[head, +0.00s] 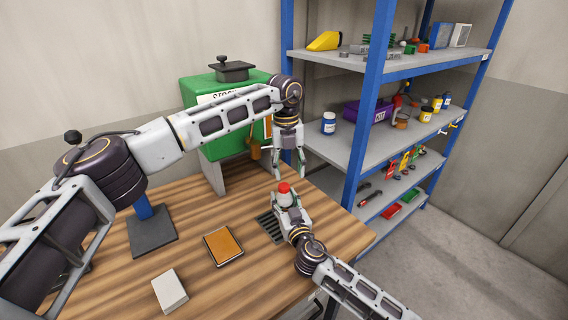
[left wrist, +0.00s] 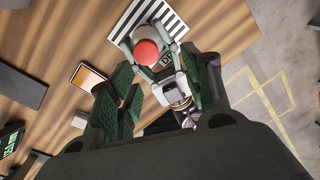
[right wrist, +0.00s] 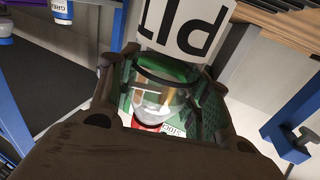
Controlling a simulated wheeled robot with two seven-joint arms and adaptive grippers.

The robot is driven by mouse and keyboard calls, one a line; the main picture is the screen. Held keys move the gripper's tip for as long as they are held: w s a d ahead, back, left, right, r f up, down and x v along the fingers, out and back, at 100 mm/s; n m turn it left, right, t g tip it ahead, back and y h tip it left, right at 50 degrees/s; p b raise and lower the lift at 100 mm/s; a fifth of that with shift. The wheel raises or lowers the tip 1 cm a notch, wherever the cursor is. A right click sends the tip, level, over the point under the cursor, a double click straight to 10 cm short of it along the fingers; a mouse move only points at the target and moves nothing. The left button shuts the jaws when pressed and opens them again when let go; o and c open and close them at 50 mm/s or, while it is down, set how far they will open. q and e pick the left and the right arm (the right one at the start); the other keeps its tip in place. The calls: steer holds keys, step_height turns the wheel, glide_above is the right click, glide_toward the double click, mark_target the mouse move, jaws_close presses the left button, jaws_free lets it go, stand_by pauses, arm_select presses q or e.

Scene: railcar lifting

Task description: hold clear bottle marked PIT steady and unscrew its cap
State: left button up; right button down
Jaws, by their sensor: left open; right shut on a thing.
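The clear bottle marked PIT (right wrist: 185,35) has a white label with black letters, shown upside down in the right wrist view. Its red cap (head: 284,187) is on top, and the bottle is upright in the head view. My right gripper (head: 288,211) is shut around the bottle's body, over the table. My left gripper (head: 290,175) is open, pointing down just above the cap, with empty space between its fingers. In the left wrist view the red cap (left wrist: 146,53) shows beyond and between the open fingers, apart from them. The bottle's lower part is mostly hidden by my right gripper.
A slatted grate (head: 267,229) lies on the wooden table near the bottle. An orange-covered notebook (head: 223,246) and a white block (head: 169,291) lie at the front. A green box (head: 222,92) stands behind. A blue-framed shelf (head: 366,105) with small goods stands right.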

arm_select(q)
steer(key=m, duration=0.3)
steer(key=shift+r+m, duration=0.25)
steer(key=shift+m, duration=0.15)
steer(key=m, duration=0.4)
steer(key=shift+w+a+r+m, duration=0.15)
steer(key=shift+r+m, duration=0.1)
steer(key=shift+m, duration=0.15)
steer(key=m, duration=0.4)
steer(key=shift+w+a+r, duration=0.1)
steer(key=shift+r, duration=0.05)
steer(key=m, duration=0.4)
steer(key=shift+a+r+m, duration=0.1)
steer(key=shift+a+m, duration=0.05)
steer(key=shift+m, duration=0.15)
steer(key=m, duration=0.4)
steer(key=shift+w+a+m, duration=0.1)
steer(key=shift+a+m, duration=0.05)
steer(key=shift+m, duration=0.25)
steer(key=m, duration=0.4)
steer(key=shift+a+y, duration=0.1)
steer(key=shift+y, duration=0.2)
steer(key=m, duration=0.3)
steer(key=shift+m, duration=0.4)
steer(key=m, duration=0.4)
steer(key=shift+a+m, duration=0.1)
steer(key=shift+m, duration=0.2)
